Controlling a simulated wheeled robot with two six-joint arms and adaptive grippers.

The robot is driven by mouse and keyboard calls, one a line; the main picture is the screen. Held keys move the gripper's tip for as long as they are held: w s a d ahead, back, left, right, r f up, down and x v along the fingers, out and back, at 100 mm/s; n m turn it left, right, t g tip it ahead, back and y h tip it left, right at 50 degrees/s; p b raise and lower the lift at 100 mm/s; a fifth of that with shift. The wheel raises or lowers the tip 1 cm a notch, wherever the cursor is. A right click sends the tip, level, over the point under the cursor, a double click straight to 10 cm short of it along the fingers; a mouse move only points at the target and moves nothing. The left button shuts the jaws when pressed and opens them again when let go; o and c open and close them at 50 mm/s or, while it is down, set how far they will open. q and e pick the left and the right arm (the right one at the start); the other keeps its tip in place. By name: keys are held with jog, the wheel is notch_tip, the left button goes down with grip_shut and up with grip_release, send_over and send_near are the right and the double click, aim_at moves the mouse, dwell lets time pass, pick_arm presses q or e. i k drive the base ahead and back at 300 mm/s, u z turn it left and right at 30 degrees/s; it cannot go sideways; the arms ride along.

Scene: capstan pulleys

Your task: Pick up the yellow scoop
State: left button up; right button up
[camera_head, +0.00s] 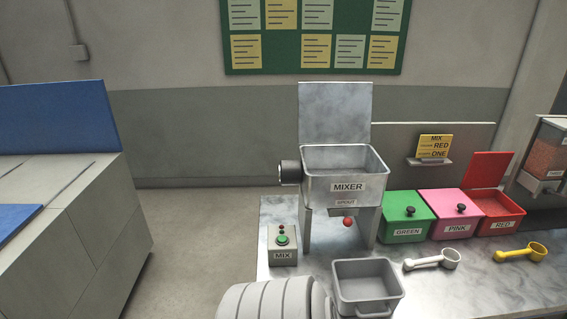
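The yellow scoop (521,253) lies on the grey counter at the far right, in front of the red bin (500,216). Its round cup is at the right and its handle points left. Nothing is touching it from above and it is fully visible. Neither of my grippers shows in the head view.
A white scoop (433,260) lies left of the yellow one. Green (407,218) and pink (448,212) lidded bins stand behind; the red bin's lid is up. The mixer (345,187), MIX button box (283,246) and grey tray (369,283) are further left.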

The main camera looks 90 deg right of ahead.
aim_at(520, 254)
jog(key=u, duration=0.55)
jog(key=k, duration=1.85)
jog(key=z, duration=3.45)
jog(key=i, duration=0.4)
jog(key=z, duration=0.15)
